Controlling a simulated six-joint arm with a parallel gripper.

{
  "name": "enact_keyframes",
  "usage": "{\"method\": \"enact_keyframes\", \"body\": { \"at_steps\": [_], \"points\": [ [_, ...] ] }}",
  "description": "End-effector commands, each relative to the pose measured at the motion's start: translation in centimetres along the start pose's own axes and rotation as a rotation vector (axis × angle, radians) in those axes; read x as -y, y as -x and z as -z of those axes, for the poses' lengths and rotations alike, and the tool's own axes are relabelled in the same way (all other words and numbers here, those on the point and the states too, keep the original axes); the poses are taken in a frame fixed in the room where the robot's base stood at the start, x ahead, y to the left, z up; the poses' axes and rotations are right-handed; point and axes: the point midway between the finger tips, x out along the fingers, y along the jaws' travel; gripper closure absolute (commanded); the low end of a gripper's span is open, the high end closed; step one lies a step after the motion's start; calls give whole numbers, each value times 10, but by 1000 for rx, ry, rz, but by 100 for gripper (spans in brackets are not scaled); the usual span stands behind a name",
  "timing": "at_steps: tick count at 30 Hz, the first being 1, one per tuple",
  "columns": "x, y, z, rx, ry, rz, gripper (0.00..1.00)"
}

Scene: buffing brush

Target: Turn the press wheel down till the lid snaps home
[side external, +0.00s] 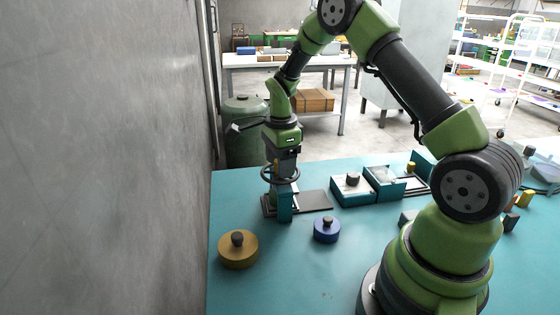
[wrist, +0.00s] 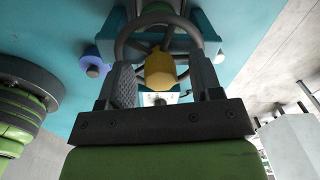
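The press (side external: 285,205) is a teal block on a dark base plate on the teal table, left of the middle in the side view. Its dark press wheel (side external: 265,180) lies roughly level on top, and the ring also shows in the wrist view (wrist: 121,42). A yellow knob (wrist: 160,70) shows by the wheel. My gripper (wrist: 163,80) is at the wheel from above, its fingers on either side of the yellow knob with a visible gap each side. The gripper looks open and empty. I cannot make out the lid; the press and gripper hide it.
A brass round weight-like piece (side external: 238,252) and a blue one (side external: 327,230) stand on the table in front. Teal boxes (side external: 350,190) stand to the right of the press. A grey wall (side external: 110,150) runs close along the left. The front middle of the table is clear.

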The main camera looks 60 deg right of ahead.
Motion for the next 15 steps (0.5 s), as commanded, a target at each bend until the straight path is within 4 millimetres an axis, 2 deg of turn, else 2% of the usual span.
{"method": "enact_keyframes", "body": {
  "at_steps": [4,7,15],
  "points": [
    [0,1,0,0,0,0,41],
    [1,10,0,1,0,3,41],
    [1,63,0,1,0,6,41]
  ]
}}
